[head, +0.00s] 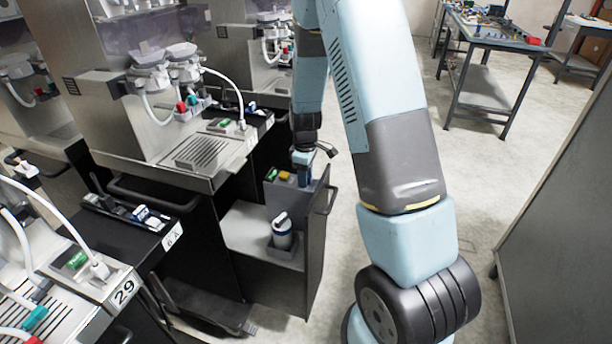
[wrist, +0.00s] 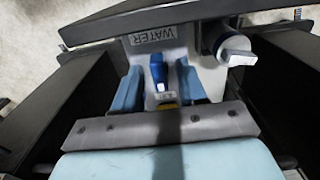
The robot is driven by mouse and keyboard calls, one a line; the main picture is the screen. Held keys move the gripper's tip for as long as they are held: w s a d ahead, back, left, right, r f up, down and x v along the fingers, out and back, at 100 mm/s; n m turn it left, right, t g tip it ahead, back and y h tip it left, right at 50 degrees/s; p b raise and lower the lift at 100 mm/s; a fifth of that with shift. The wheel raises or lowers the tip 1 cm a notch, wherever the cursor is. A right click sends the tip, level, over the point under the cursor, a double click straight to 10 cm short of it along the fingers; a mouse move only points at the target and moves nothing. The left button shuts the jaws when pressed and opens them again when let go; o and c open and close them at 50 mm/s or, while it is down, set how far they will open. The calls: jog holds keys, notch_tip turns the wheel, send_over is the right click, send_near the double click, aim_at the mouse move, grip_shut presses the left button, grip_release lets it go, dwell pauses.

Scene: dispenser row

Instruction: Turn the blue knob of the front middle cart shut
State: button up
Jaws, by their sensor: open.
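The blue knob (wrist: 157,74) stands out from a pale panel marked WATER (wrist: 155,36) in the wrist view. My gripper (wrist: 159,69) is open, with one light-blue finger to the left of the knob and one to the right. Gaps show on both sides, so neither finger visibly touches it. A yellow part shows just below the knob, partly hidden by my gripper. In the head view my gripper (head: 303,160) is over the open cart (head: 250,225), beside a green piece (head: 271,174) and a yellow piece (head: 285,176). The blue knob is hard to make out there.
The cart's dark side panel (head: 317,235) rises close to my gripper. Dispensers (head: 150,115) line the left. The floor (head: 490,170) to the right is open, before a workbench (head: 495,40).

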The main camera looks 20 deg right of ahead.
jog(key=shift+c, duration=0.4)
grip_shut()
jog(key=shift+d, duration=0.1)
jog(key=m, duration=0.4)
jog(key=shift+m, duration=0.3)
jog(key=m, duration=0.4)
jog(key=shift+m, duration=0.3)
jog(key=m, duration=0.4)
jog(key=shift+m, duration=2.4)
